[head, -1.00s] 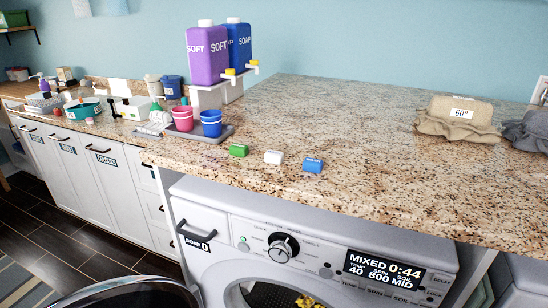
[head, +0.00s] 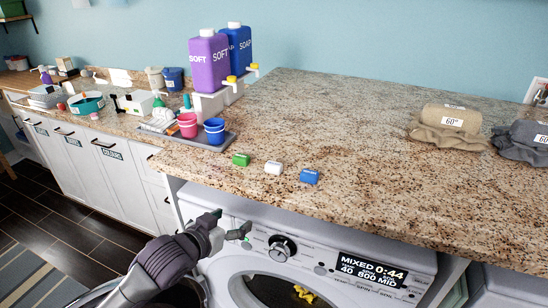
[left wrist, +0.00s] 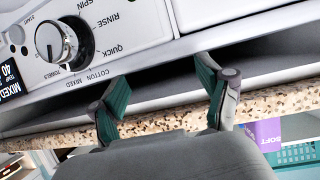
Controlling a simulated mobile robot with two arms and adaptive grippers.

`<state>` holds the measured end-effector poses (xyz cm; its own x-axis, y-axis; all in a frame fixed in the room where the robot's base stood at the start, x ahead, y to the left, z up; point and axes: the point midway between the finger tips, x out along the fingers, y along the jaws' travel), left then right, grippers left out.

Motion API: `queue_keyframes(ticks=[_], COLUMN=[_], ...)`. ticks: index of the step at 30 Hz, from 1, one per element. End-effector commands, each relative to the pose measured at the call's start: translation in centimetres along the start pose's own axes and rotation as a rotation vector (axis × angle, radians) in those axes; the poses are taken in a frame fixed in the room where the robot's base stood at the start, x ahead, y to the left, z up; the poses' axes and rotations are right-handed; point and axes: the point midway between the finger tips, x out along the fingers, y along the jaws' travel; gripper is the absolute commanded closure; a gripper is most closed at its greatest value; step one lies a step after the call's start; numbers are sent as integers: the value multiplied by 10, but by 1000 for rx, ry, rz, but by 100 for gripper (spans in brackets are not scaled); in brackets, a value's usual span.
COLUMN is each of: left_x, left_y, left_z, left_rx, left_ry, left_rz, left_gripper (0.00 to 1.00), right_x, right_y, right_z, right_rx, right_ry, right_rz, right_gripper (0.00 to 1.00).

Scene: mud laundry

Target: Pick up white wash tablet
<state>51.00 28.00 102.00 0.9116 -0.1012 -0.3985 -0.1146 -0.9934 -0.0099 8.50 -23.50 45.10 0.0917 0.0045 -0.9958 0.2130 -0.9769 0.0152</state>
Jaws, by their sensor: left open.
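The white wash tablet (head: 273,168) lies on the granite counter near its front edge, in the head view. It sits between a green tablet (head: 240,160) on its left and a blue tablet (head: 310,176) on its right. My left gripper (head: 232,224) is open and empty, in front of the washing machine, lower than the counter top and left of the dial. In the left wrist view its two fingers (left wrist: 162,98) are spread apart with nothing between them. The tablets do not show in the left wrist view. My right gripper is not in view.
The counter (head: 370,160) overhangs the washing machine (head: 330,250). A grey tray (head: 222,143) with pink and blue cups stands left of the tablets, below purple (head: 209,65) and blue dispensers. Folded cloths (head: 450,130) lie at the right. The counter behind the tablets is clear.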

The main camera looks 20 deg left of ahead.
Motion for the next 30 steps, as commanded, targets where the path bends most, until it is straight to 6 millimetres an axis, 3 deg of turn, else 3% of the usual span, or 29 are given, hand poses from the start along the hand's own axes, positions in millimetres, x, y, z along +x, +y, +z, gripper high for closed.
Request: queue_keyframes(ticks=[1,3,6,10,21,30], left_x=[-16,-33,-50,-49,17,40], left_y=[7,17,27,32,40,44], left_z=[-41,-76,-103,-116,-130,-137], left_rx=[14,20,26,24,23,25], left_ry=[69,136,192,213,212,211], left_rz=[29,65,100,114,114,113], left_gripper=[23,23,23,23,23,23], right_x=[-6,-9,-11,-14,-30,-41], right_y=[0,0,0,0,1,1], right_z=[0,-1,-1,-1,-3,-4], right_rx=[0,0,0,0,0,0], right_ry=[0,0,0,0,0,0], right_rz=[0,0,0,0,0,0], right_gripper=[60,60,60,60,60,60])
